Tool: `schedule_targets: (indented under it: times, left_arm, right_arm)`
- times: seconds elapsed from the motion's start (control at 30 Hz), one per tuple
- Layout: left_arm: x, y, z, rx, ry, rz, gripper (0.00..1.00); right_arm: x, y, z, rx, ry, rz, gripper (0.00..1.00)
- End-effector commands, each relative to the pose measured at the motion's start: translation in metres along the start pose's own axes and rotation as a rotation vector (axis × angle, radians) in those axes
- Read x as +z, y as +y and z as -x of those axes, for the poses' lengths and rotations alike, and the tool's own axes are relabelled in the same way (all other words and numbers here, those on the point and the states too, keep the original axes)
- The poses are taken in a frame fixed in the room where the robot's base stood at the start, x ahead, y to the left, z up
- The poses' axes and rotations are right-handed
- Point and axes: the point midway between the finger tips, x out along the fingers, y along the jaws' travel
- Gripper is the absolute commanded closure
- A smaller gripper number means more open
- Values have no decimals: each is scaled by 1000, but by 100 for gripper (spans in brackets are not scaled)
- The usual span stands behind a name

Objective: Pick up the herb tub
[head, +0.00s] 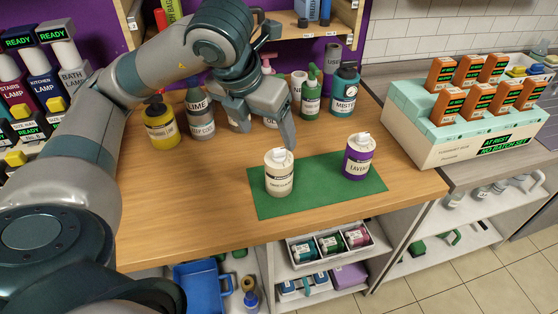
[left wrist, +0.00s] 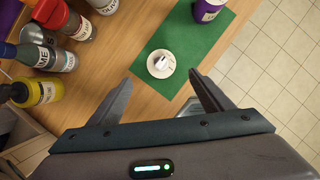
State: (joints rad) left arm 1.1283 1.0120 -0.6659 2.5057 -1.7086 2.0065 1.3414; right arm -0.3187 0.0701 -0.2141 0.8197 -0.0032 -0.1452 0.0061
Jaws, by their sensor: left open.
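Two tubs stand upright on a green mat (head: 315,197). The cream tub (head: 279,178) has a white lid and a label too small to read surely; in the left wrist view its top (left wrist: 161,64) shows just beyond my fingertips. The purple tub (head: 358,160) has a white lid and a label that seems to read lavender; it also shows in the left wrist view (left wrist: 207,10). I cannot tell by label which is the herb tub. My left gripper (head: 268,133) is open and empty, above and behind the cream tub. My right gripper is not in view.
Several bottles, among them a yellow one (head: 161,127) and a green pump bottle (head: 312,95), line the back of the wooden counter (head: 200,210). A white box with orange packs (head: 430,135) stands at the right. The counter's front edge lies just before the mat.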

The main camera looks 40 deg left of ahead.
Motion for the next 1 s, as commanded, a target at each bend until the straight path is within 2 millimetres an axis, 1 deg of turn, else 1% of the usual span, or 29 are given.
schedule_targets:
  times: [0.4,0.57,0.77,1.0]
  left_arm:
    - [0,1,0,5,-2,3,27]
    - [0,1,-4,4,-2,3,27]
    - [0,1,-18,3,2,2,27]
    - [-1,1,-43,3,2,4,27]
  right_arm:
    - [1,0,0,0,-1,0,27]
    - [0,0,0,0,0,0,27]
    - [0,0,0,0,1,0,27]
    - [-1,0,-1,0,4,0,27]
